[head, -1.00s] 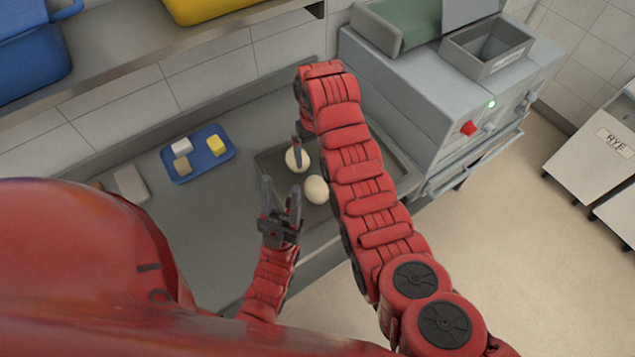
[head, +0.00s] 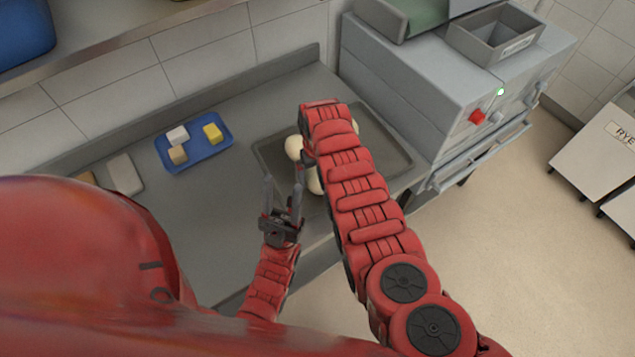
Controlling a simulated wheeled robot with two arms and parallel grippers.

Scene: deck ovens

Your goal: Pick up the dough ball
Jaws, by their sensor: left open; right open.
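Pale dough balls lie on a dark tray (head: 395,158) on the counter. One dough ball (head: 293,147) shows left of my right arm. A second dough ball (head: 314,181) is partly covered by that arm, and part of a third (head: 355,126) shows on its far side. My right gripper (head: 303,172) points down beside the two left balls. Most of it is hidden behind its own wrist, and I cannot tell whether it touches a ball. My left gripper (head: 283,198) is open and empty, with its fingers pointing up in the picture, near the tray's left front corner.
A blue tray (head: 208,153) with several small blocks lies left on the counter (head: 220,205), near a pale slab (head: 125,174). A grey machine (head: 425,80) with a red knob stands right of the dark tray. A shelf (head: 120,50) runs above at upper left.

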